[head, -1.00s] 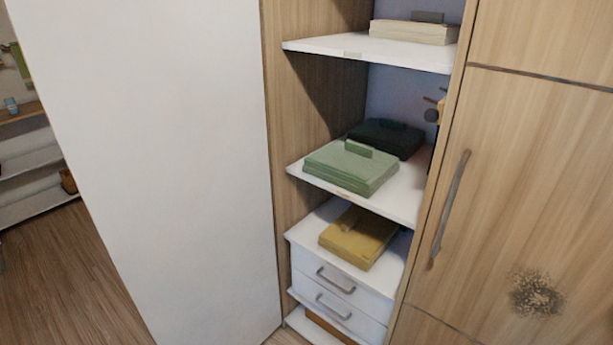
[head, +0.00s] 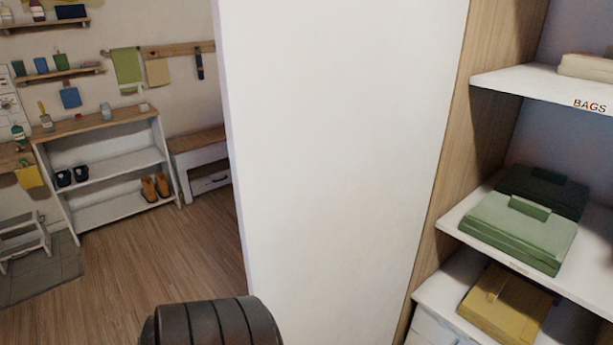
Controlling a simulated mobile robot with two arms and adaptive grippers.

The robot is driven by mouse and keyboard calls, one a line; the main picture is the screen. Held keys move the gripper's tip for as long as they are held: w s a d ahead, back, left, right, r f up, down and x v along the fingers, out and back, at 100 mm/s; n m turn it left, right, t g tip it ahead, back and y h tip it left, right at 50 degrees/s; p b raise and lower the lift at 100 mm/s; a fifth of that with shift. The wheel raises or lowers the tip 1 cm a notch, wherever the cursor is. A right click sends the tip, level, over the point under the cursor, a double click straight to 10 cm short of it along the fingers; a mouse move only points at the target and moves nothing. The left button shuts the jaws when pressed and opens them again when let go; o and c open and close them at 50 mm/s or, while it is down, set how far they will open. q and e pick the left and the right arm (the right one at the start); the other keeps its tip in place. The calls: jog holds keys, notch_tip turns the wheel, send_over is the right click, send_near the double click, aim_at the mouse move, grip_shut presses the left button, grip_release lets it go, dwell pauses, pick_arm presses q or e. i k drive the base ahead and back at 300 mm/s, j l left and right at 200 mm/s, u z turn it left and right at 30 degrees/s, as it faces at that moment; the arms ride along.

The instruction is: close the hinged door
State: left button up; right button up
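The hinged door (head: 335,160) is the tall plain white panel in the middle of the head view. It stands open, swung out from the left side of the wooden wardrobe (head: 463,140). Its free edge is on the left, and its right edge meets the wardrobe's side wall. Its top and bottom ends are outside the picture, and no handle shows on this face. Neither of my grippers is in view. A dark ridged rounded part, seemingly of my own arm, shows at the bottom edge in front of the door's lower left.
Inside the wardrobe, a green folded stack (head: 520,228), a dark one (head: 545,190) and a yellow one (head: 507,303) lie on shelves. Left of the door is open wooden floor (head: 180,250). A white shoe shelf (head: 110,165) and a bench (head: 200,150) stand at the back wall.

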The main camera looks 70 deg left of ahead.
aim_at(336, 112)
jog(key=k+j, duration=0.1)
jog(key=j, duration=0.3)
jog(key=k+j, duration=0.15)
jog(key=j, duration=0.25)
jog(key=k+j, duration=0.1)
jog(key=j, duration=0.3)
jog(key=k+j, duration=0.1)
jog(key=j, duration=0.3)
jog(key=k+j, duration=0.1)
jog(key=j, duration=0.3)
jog(key=k+j, duration=0.15)
jog(key=j, duration=0.25)
